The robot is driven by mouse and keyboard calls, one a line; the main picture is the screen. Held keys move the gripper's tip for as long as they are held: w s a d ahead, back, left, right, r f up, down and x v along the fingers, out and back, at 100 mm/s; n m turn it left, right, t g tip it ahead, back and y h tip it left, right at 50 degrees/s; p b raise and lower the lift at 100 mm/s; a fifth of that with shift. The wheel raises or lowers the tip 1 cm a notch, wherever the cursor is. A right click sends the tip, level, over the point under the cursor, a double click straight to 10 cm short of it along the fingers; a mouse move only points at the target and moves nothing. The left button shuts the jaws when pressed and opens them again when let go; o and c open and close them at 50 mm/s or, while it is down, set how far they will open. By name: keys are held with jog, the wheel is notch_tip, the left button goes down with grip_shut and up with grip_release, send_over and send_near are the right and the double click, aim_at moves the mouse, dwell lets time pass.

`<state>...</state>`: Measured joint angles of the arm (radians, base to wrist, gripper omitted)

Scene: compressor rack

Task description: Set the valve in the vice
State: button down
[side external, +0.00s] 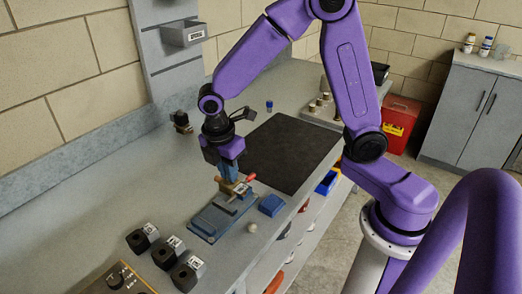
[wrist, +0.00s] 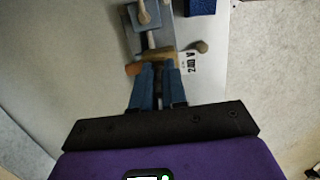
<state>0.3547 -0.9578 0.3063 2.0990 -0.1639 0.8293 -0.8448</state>
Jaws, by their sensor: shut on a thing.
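The valve (side external: 240,189) has a brass-brown body, orange-red ends and a white printed tag. My gripper (side external: 229,180) points down with its blue fingers shut on the valve, at the far end of the blue-grey vice (side external: 208,221) on the bench. In the wrist view the fingertips of my gripper (wrist: 157,66) close on the brown body of the valve (wrist: 148,58), with the tag to the right. The vice (wrist: 164,37) reaches up from there. The fingers hide part of the valve, so I cannot tell whether it rests between the jaws.
A blue block (side external: 271,205) and a small round knob (side external: 252,228) are right of the vice. Several black blocks with white labels (side external: 169,253) and a wooden-edged tray (side external: 121,281) lie at the lower left. A dark mat (side external: 286,151) lies behind, bare. The bench left of the vice is clear.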

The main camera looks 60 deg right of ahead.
jog(key=shift+w+a+f, duration=0.3)
jog(key=shift+a+f, duration=0.4)
jog(key=shift+a, duration=0.15)
jog(key=shift+w+a+f, duration=0.25)
jog(key=shift+a+f, duration=0.45)
jog(key=shift+a, duration=0.1)
jog(key=shift+w+a+f, duration=0.3)
jog(key=shift+a+f, duration=0.4)
jog(key=shift+a, duration=0.15)
jog(key=shift+f, duration=1.4)
jog(key=c, duration=0.7)
grip_release()
notch_tip(320, 180, up, 7)
